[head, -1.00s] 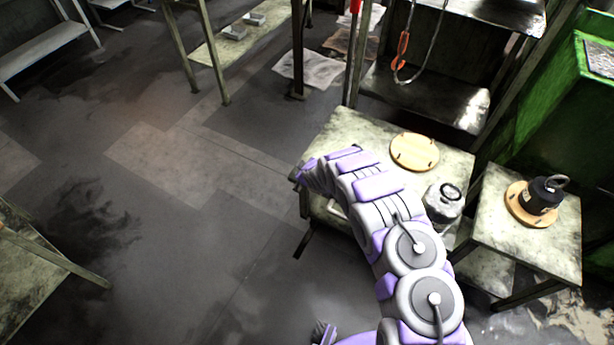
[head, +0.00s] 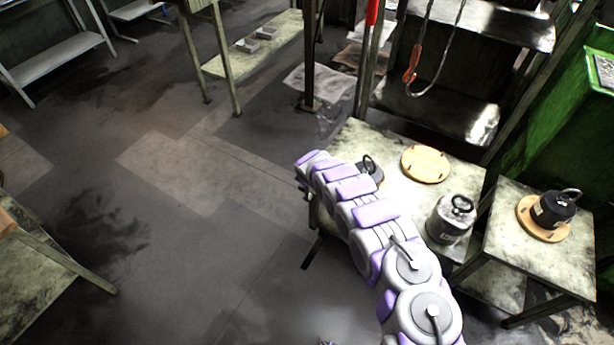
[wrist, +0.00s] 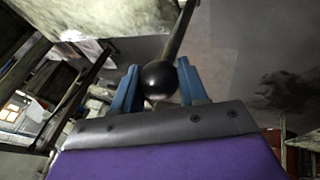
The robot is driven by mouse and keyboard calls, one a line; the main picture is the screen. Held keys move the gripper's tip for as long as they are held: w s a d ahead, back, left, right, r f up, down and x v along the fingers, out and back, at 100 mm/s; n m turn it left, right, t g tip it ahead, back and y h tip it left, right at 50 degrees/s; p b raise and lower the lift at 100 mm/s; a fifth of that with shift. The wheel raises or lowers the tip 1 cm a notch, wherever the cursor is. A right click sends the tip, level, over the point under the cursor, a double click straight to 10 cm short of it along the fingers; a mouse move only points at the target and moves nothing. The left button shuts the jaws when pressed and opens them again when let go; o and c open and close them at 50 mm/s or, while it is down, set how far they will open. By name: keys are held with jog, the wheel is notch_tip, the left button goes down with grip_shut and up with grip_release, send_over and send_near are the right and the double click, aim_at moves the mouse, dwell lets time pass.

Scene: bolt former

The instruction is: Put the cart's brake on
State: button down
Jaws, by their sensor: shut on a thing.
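In the wrist view my gripper (wrist: 158,84) has its two blue fingers on either side of a black ball knob (wrist: 158,78), shut on it. A thin dark rod (wrist: 180,32) runs up from the knob. It looks like a lever, which I take to be the brake lever. In the head view my arm reaches to the left edge of a pale, mottled table (head: 465,180), likely the cart; my gripper and the knob are hidden there. The lever's base and the wheels are not clearly seen.
A wooden disc (head: 426,164), a grey weight (head: 450,220) and a partly covered dark weight (head: 372,168) stand on the table. A black weight (head: 554,208) on a wooden disc stands on the side table (head: 540,255). An orange hook (head: 411,62) hangs behind. Floor at left is clear.

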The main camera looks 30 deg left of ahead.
dwell(0.3)
jog(key=c, duration=1.1)
grip_release()
jog(key=shift+a, duration=0.1)
jog(key=o, duration=0.5)
jog(key=shift+w+a+f, duration=0.1)
jog(key=shift+a+f, duration=0.15)
jog(key=shift+a, duration=0.05)
jog(key=shift+d+r, duration=0.1)
jog(key=shift+d, duration=0.1)
jog(key=shift+d+r, duration=0.2)
jog(key=shift+r, duration=0.25)
jog(key=shift+s+a+p+v, duration=0.1)
jog(key=shift+p+v, duration=0.85)
jog(key=shift+v, duration=1.75)
jog(key=shift+s+a+p+v, duration=0.1)
jog(key=shift+p+v, duration=0.9)
jog(key=shift+v, duration=1.7)
jog(key=shift+s+a+p+v, duration=0.15)
jog(key=shift+p+v, duration=0.8)
jog(key=shift+v, duration=1.7)
